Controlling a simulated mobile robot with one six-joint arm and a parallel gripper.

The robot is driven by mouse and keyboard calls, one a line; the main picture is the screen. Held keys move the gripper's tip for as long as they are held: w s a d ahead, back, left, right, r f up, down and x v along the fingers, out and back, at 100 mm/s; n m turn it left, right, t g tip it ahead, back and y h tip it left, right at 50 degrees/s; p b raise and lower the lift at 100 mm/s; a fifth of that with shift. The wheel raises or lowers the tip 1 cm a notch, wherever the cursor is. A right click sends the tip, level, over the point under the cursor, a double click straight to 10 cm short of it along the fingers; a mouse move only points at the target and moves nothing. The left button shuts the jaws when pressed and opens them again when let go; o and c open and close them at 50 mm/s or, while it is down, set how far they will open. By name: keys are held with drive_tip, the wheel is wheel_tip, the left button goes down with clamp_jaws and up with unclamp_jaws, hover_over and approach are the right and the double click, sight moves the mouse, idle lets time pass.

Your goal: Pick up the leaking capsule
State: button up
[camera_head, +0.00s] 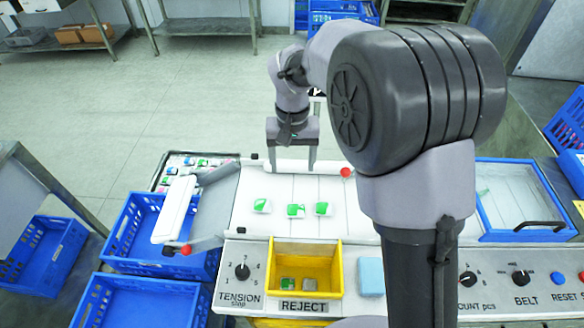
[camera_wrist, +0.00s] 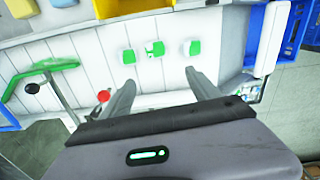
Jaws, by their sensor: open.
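Three white-and-green capsules lie in a row on the white slatted surface: a left one (camera_head: 262,205), a middle one (camera_head: 296,210) and a right one (camera_head: 322,208). The wrist view shows the row too, with its middle capsule (camera_wrist: 154,48) patchier green and white than the others. I cannot tell for sure from the pictures which one leaks. My gripper (camera_head: 292,168) is open and empty, above the far side of the surface and apart from the capsules. In the wrist view its two fingers (camera_wrist: 160,80) point towards the row.
A yellow reject bin (camera_head: 273,255) with small pieces inside stands at the front, beside a light-blue block (camera_head: 371,276). Blue crates (camera_head: 140,305) are at left, a blue-framed tray (camera_head: 520,237) at right. Red knobs (camera_head: 346,172) stand near the surface's edges.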

drive_tip(key=b, duration=0.5)
hover_over(295, 209)
drive_tip(key=f, duration=1.1)
drive_tip(key=shift+w+a+f, duration=0.2)
drive_tip(key=shift+a+f, duration=0.05)
drive_tip(key=shift+f, duration=0.15)
drive_tip(key=f+b, duration=0.2)
drive_tip(key=f, duration=0.3)
drive_tip(key=shift+s+d+f+b, duration=0.1)
drive_tip(key=shift+s+d+b, duration=0.15)
drive_tip(key=shift+b, duration=0.15)
drive_tip(key=shift+w, duration=0.1)
drive_tip(key=c, duration=1.4)
